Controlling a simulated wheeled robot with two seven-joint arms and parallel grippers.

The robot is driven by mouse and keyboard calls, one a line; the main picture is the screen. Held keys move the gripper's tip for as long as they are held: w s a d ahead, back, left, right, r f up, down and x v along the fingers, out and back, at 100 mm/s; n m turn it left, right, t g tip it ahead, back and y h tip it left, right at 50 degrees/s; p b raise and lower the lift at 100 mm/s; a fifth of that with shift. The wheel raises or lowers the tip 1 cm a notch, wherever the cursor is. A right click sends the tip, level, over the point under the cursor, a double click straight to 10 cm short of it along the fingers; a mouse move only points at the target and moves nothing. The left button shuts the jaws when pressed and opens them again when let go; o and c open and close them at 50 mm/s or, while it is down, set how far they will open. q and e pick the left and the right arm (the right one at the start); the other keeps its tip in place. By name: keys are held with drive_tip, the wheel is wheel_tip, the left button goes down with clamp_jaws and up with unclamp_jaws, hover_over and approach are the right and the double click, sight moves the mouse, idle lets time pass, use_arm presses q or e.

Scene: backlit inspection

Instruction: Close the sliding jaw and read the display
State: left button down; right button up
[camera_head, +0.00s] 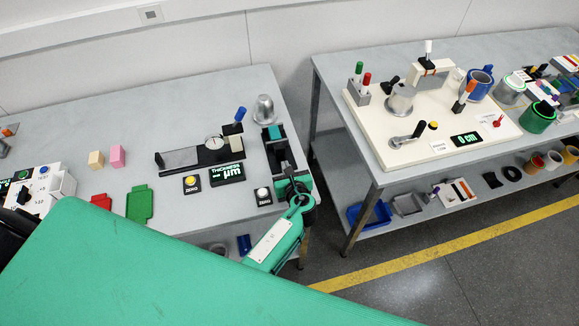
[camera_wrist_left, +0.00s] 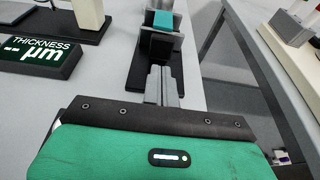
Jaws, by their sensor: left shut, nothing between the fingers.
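A clamp with a long dark base (camera_head: 268,150) stands near the right edge of the left table. A teal block (camera_head: 274,132) sits between its jaws; it also shows at the top of the left wrist view (camera_wrist_left: 163,20). The grey sliding jaw (camera_wrist_left: 158,47) is on the near side of the block. Any small gap between them is hard to judge. My left gripper (camera_wrist_left: 161,82) is shut and empty, over the near end of the base, with its fingertips close to the sliding jaw. Contact cannot be told. A black display (camera_head: 227,173) reads "THICKNESS" and dashes with "µm". My right gripper is not in view.
Zero-button boxes (camera_head: 191,184) (camera_head: 263,195) flank the display. A grey cylinder (camera_head: 264,108) stands behind the clamp. A gap separates the second table (camera_head: 335,75) at right.

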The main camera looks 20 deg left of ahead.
use_arm(q)
drive_tip(key=shift+v, duration=0.8)
drive_tip(key=shift+s+d+b, duration=0.2)
drive_tip(key=shift+s+b, duration=0.05)
drive_tip(key=shift+b, duration=0.15)
drive_tip(key=shift+s+d, duration=0.15)
drive_tip(key=shift+s, duration=0.2)
drive_tip(key=b+v, duration=0.1)
drive_tip(key=v, duration=0.1)
drive_tip(key=shift+s+d+r, duration=0.1)
drive_tip(key=shift+s+d, duration=0.05)
drive_tip(key=shift+s, duration=0.1)
drive_tip(key=b+v, duration=0.1)
drive_tip(key=v, duration=0.2)
drive_tip(key=shift+w+r, duration=0.1)
drive_tip(key=shift+r, duration=0.05)
drive_tip(key=shift+s+d+r, duration=0.1)
drive_tip(key=shift+s+d, duration=0.1)
drive_tip(key=shift+s, duration=0.15)
drive_tip(key=shift+r, duration=0.1)
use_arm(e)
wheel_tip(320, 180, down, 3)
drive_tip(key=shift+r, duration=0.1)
